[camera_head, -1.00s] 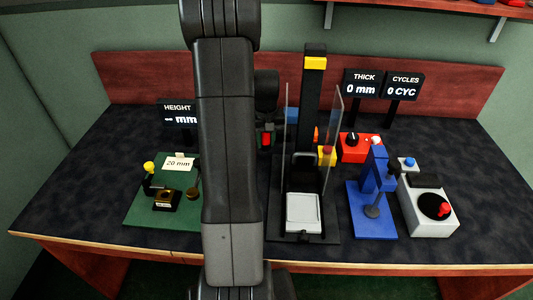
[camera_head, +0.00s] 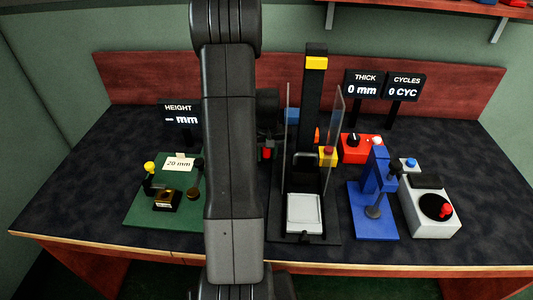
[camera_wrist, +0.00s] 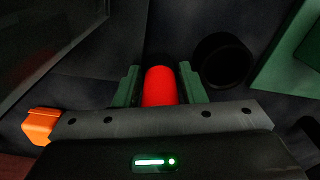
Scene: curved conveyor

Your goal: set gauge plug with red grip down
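The gauge plug with the red grip (camera_wrist: 160,86) is between the two green fingers of my gripper (camera_wrist: 160,88) in the wrist view. The fingers are close against both sides of the grip. The plug's lower end is hidden, so I cannot tell whether it touches the bench. In the head view the red grip (camera_head: 267,154) shows just right of my arm, below my dark gripper (camera_head: 267,125), left of the clear-shielded press.
A dark round object (camera_wrist: 222,60) lies close right of the grip in the wrist view, with a green plate (camera_wrist: 290,55) beyond. An orange part (camera_wrist: 41,126) is at left. The press (camera_head: 304,228) stands beside my arm; the green height stand (camera_head: 140,213) is at left.

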